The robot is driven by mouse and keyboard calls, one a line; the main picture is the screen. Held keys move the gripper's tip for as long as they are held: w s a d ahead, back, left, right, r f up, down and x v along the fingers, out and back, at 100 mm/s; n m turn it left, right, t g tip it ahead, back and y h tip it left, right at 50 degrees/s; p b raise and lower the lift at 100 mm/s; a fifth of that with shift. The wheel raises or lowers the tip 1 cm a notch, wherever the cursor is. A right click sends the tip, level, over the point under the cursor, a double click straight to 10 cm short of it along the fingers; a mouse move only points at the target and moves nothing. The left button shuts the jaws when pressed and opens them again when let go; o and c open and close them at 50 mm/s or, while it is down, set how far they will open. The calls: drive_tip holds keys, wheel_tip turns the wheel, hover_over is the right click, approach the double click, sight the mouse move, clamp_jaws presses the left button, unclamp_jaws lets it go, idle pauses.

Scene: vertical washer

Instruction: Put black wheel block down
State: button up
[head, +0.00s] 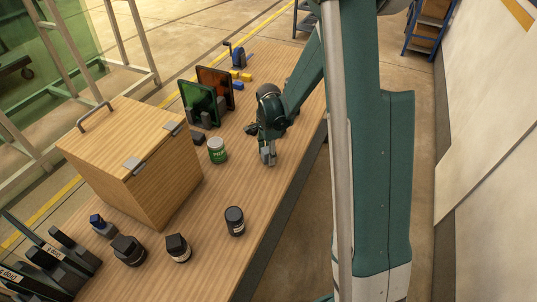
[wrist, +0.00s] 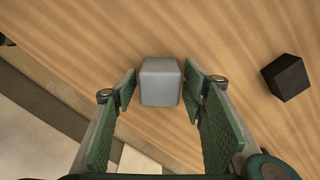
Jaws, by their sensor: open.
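My gripper (wrist: 160,84) is open, with its green pads to the left and right of a light grey block (wrist: 160,82). Gaps show between the pads and the block in the wrist view. In the head view, my gripper (head: 264,138) is low over the table's right part, and the grey block (head: 268,157) shows at its lower end. A small black block (wrist: 286,77) lies apart on the wood to the right in the wrist view. A small dark block (head: 198,138) also shows left of my gripper in the head view. No wheel shape can be made out on either.
A green-labelled can (head: 217,150) stands left of my gripper. Green (head: 199,104) and orange (head: 215,86) panels stand behind it. A wooden box (head: 135,160) fills the left. Dark jars (head: 235,221) stand in front. The wooden table (head: 262,200) is clear between my gripper and the front jar.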

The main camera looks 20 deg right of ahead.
drive_tip(key=shift+r+p, duration=0.7)
drive_tip(key=shift+r, duration=5.25)
drive_tip(key=shift+r, duration=0.1)
drive_tip(key=shift+s+r, duration=0.1)
drive_tip(key=shift+r, duration=0.05)
drive_tip(key=s+a+r+n+t, duration=0.2)
drive_tip(key=s+r+n, duration=0.4)
drive_tip(key=r, duration=0.4)
drive_tip(key=s+a+r+n+t, duration=0.1)
drive_tip(key=s+r+n, duration=0.2)
drive_tip(key=s, duration=0.4)
drive_tip(key=s+a+r+n+t, duration=0.1)
drive_tip(key=s+r+n+t, duration=0.1)
drive_tip(key=s+n, duration=0.3)
drive_tip(key=s+a+r+n+t, duration=0.2)
drive_tip(key=s+r+n, duration=0.2)
drive_tip(key=s, duration=0.7)
drive_tip(key=shift+s, duration=0.1)
